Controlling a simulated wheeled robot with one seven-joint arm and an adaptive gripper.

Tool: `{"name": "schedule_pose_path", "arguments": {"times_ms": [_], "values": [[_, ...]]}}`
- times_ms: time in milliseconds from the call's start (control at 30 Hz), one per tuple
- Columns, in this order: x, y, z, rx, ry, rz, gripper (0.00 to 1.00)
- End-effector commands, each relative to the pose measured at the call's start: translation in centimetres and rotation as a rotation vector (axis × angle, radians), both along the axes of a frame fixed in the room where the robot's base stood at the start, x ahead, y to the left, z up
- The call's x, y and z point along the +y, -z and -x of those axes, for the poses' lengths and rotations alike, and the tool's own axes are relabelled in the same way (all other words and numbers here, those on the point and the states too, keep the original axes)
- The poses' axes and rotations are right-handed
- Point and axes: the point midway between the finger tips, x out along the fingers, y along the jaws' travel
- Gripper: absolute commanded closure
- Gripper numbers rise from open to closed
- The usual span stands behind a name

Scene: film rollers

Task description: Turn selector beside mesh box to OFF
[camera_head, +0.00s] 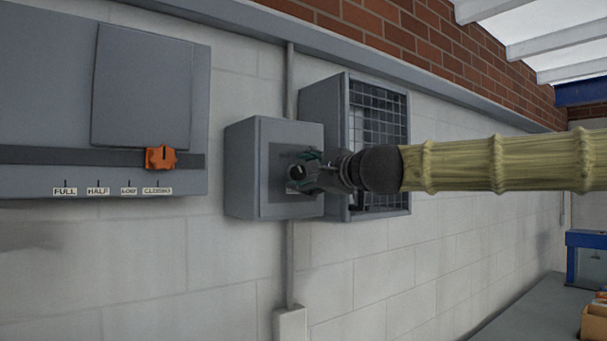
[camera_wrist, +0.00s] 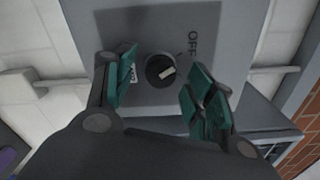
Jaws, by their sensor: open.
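The selector (camera_wrist: 160,70) is a round dark knob with a pale pointer bar, on the face of a grey box (camera_head: 248,170). In the wrist view the word OFF (camera_wrist: 193,43) is printed up and to the right of the knob; a second label beside the left finger is mostly hidden. The pointer bar lies slanted. My gripper (camera_wrist: 163,85) is open, with its teal fingers on either side of the knob, and I see no clear contact. In the head view my gripper (camera_head: 305,170) covers the knob. The mesh box (camera_head: 323,100) stands just right of the selector box.
A larger grey panel (camera_head: 45,80) at left has an orange slider (camera_head: 160,158) above labels FULL, HALF, LOW and CLOSED. Conduit (camera_head: 290,265) runs below the selector box. A bench (camera_head: 540,308) and blue-framed item (camera_head: 585,258) are at lower right.

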Motion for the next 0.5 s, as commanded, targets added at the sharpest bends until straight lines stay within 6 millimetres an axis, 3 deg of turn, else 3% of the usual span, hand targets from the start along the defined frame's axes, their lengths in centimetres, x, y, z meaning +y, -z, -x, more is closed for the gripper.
{"name": "schedule_pose_path", "arguments": {"times_ms": [500], "values": [[-4.7, -0.1, 6.6, -0.002, 0.000, 0.000, 0.46]]}}
